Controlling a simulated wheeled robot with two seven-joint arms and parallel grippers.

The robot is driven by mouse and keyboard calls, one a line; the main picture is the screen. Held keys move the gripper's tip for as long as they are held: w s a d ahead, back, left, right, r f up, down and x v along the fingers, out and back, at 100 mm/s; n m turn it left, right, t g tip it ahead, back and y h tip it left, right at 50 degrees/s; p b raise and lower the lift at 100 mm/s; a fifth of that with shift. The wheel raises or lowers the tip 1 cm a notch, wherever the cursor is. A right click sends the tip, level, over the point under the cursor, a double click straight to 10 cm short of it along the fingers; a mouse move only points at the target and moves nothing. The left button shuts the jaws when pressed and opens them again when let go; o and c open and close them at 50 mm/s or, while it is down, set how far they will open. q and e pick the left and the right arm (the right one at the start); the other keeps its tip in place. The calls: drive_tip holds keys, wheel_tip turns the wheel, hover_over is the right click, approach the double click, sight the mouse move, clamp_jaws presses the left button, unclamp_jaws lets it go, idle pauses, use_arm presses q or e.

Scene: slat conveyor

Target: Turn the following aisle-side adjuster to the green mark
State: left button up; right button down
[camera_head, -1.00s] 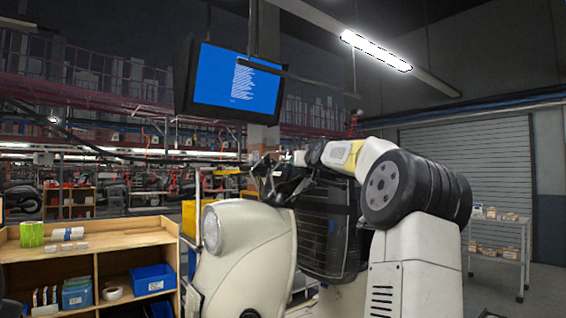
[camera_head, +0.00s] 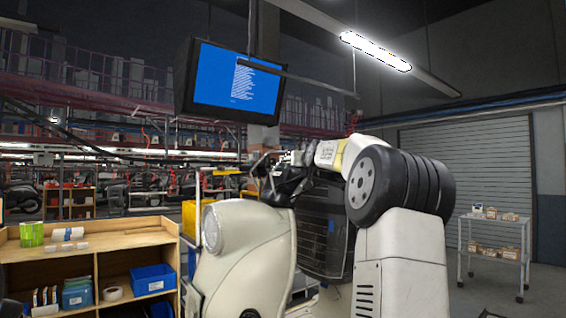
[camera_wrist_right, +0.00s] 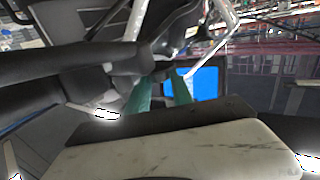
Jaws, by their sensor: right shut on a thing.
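A cream scooter (camera_head: 248,262) with a round headlight (camera_head: 213,229) stands in the middle of the head view. My right gripper (camera_head: 272,180) is at the dark handlebar area on top of it. In the right wrist view the teal fingers of my right gripper (camera_wrist_right: 160,76) are closed on a dark part (camera_wrist_right: 155,62), mostly hidden between them. I cannot make out a green mark or clearly tell the adjuster's shape. My left gripper is not in view.
A wooden shelf (camera_head: 85,240) with blue bins (camera_head: 153,278) stands at the left. A blue-screened monitor (camera_head: 236,82) hangs above the scooter. A wire cart (camera_head: 494,248) with boxes stands at the right, with clear floor near it.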

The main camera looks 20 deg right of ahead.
drive_tip(key=shift+w+a+f+m+h, duration=0.2)
drive_tip(key=shift+a+f+m+h, duration=0.1)
drive_tip(key=shift+f+h, duration=0.15)
drive_tip(key=shift+s+d+r+g+h, duration=0.1)
drive_tip(key=shift+d+r+g+h, duration=0.05)
drive_tip(key=shift+g+h, duration=0.15)
drive_tip(key=c, duration=1.1)
unclamp_jaws()
drive_tip(key=shift+r, duration=0.1)
drive_tip(key=shift+r, duration=0.1)
